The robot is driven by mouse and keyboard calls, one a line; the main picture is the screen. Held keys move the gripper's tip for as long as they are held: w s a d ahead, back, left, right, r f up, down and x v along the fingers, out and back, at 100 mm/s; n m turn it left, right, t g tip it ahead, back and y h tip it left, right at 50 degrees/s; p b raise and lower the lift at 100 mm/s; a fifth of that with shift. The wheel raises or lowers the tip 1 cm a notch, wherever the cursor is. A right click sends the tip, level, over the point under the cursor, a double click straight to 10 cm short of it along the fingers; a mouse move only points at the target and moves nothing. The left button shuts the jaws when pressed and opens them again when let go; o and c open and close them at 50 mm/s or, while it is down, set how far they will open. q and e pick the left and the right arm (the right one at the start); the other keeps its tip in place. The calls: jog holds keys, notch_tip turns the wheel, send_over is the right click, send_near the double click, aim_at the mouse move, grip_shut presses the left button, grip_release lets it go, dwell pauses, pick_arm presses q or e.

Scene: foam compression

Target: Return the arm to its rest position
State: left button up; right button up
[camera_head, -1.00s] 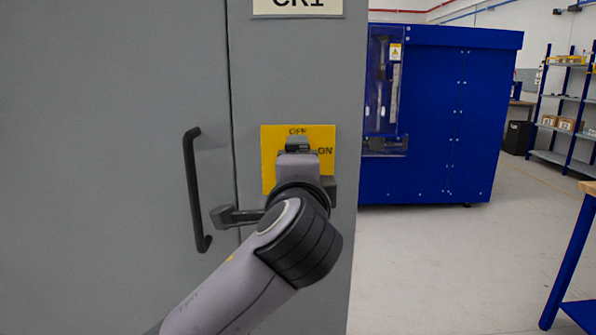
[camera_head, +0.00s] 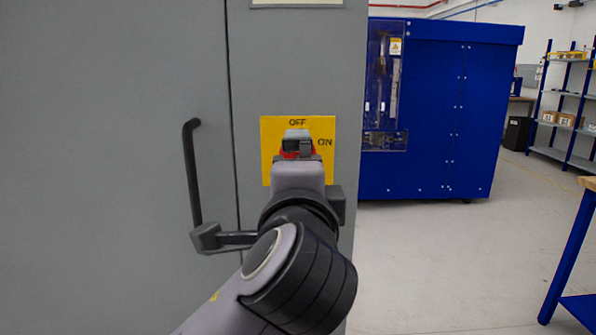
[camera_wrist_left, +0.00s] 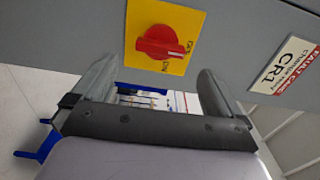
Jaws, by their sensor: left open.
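A red rotary knob (camera_wrist_left: 160,42) sits on a yellow plate (camera_wrist_left: 144,18) marked OFF and ON. In the wrist view its handle appears to lie toward the OFF lettering. In the head view the plate (camera_head: 326,124) is on the grey cabinet, and only a little red of the knob (camera_head: 290,147) shows behind my gripper. My left gripper (camera_head: 298,144) is in front of the plate. In the wrist view the left gripper (camera_wrist_left: 154,84) is open and empty, its fingers apart and clear of the knob. My right gripper is in neither view.
The grey cabinet (camera_head: 110,140) fills the left, with a dark door handle (camera_head: 192,170) beside my wrist. A CR1 label (camera_wrist_left: 286,64) is on it. A blue machine (camera_head: 440,120) stands behind, right. A blue-legged table (camera_head: 572,250) is at the right edge. The floor between is clear.

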pick_arm(q)
jog(key=shift+s, duration=0.35)
jog(key=w+a+f+n+g+h+p, duration=0.1)
jog(key=a+f+n+g+h+p, duration=0.15)
jog(key=f, duration=1.05)
jog(key=w+a+f+n+g+h+p, duration=0.1)
jog(key=a+f+n+g+p, duration=0.2)
jog(key=f, duration=0.9)
jog(key=s+a+f+n+g+p, duration=0.1)
jog(key=s+a+f+n, duration=0.4)
jog(key=s+a+f, duration=0.2)
jog(key=s+a+f+n+g+y+p, duration=0.1)
jog(key=s+a+f+n, duration=0.4)
jog(key=s+a+f, duration=0.3)
jog(key=s+f, duration=0.3)
jog(key=s, duration=0.3)
jog(key=shift+f, duration=0.3)
